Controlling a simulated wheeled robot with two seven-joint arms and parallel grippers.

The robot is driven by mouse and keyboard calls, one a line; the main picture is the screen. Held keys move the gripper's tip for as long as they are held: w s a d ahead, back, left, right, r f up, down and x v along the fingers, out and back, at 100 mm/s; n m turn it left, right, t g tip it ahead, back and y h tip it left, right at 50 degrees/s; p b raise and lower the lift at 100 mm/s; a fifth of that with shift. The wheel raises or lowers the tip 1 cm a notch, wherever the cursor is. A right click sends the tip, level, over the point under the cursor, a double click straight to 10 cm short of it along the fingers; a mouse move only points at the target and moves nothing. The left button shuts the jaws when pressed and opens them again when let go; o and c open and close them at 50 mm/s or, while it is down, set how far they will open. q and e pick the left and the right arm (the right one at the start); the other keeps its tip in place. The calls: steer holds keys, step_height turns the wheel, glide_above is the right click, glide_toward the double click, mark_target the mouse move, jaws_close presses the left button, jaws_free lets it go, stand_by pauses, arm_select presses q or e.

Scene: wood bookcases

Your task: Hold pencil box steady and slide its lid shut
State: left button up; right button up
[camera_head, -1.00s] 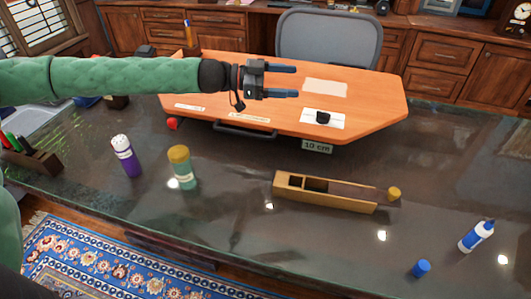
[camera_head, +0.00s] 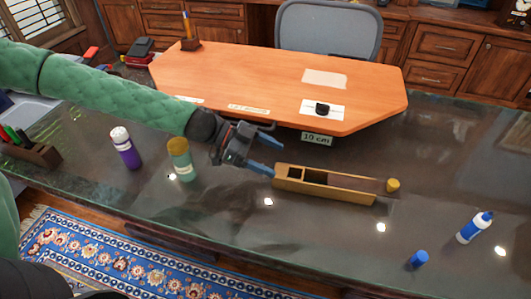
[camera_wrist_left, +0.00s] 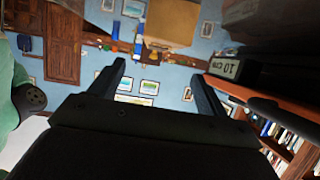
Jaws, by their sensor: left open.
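The wooden pencil box (camera_head: 325,191) lies on the dark desk, its long side running left to right. Its left part is open and shows dark compartments. The brown lid (camera_head: 352,183) covers the right part and appears to stick out past the right end, where a yellow knob (camera_head: 392,185) shows. My left gripper (camera_head: 277,160) is open and empty, its fingers pointing at the box's left end. The lower fingertip is close to that end; I cannot tell whether it touches. Both fingers show apart in the left wrist view (camera_wrist_left: 158,75). My right gripper is in no view.
An orange raised board (camera_head: 260,75) with a "10 cm" tag (camera_head: 317,139) stands behind the box. A green jar (camera_head: 181,160) and purple bottle (camera_head: 125,148) stand left. A blue-white bottle (camera_head: 474,228) and blue cap (camera_head: 418,260) are at right. Desk in front of the box is clear.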

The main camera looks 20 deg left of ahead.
mark_target(307, 173)
arm_select(q)
steer(key=shift+x, duration=5.5)
steer(key=c, duration=1.2)
steer(key=shift+r, duration=0.1)
steer(key=shift+c, duration=0.2)
